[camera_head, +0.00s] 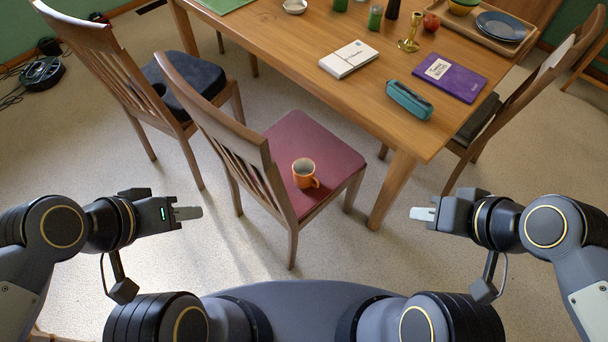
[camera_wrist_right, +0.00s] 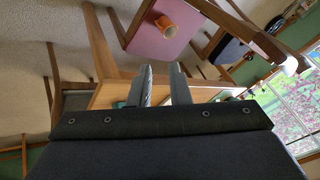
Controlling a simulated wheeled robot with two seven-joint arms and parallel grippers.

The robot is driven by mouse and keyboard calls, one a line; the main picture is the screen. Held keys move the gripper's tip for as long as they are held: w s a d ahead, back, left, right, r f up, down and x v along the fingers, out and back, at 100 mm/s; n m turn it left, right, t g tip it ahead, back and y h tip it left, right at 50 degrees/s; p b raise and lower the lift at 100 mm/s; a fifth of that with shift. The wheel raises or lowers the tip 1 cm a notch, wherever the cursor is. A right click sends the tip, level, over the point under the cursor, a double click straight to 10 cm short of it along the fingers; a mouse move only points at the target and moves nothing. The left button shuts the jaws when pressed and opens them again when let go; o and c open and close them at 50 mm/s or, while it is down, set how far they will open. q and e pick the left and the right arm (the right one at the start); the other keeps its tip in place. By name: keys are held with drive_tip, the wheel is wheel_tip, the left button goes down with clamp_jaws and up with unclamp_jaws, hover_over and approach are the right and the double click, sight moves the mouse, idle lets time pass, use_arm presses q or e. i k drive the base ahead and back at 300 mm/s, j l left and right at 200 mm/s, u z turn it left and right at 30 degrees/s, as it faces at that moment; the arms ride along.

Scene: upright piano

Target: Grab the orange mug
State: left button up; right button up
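My right gripper (camera_head: 418,213) is to the right of the chair and points left, apart from the mug. In the right wrist view its fingers (camera_wrist_right: 161,84) are apart with nothing between them.
The chair's slatted backrest (camera_head: 225,125) rises left of the mug. A wooden table (camera_head: 290,45) stands behind, carrying a teal case (camera_head: 409,100), a purple book (camera_head: 450,77) and a white box (camera_head: 348,59). Another chair (camera_head: 100,70) stands at left. Carpet in front is clear.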

sight(303, 169)
drive_tip(key=l+u, duration=0.1)
drive_tip(key=u, duration=1.55)
drive_tip(key=l+u, duration=0.15)
drive_tip(key=l, duration=0.55)
drive_tip(key=k+l+u, duration=0.15)
drive_tip(key=l, duration=0.5)
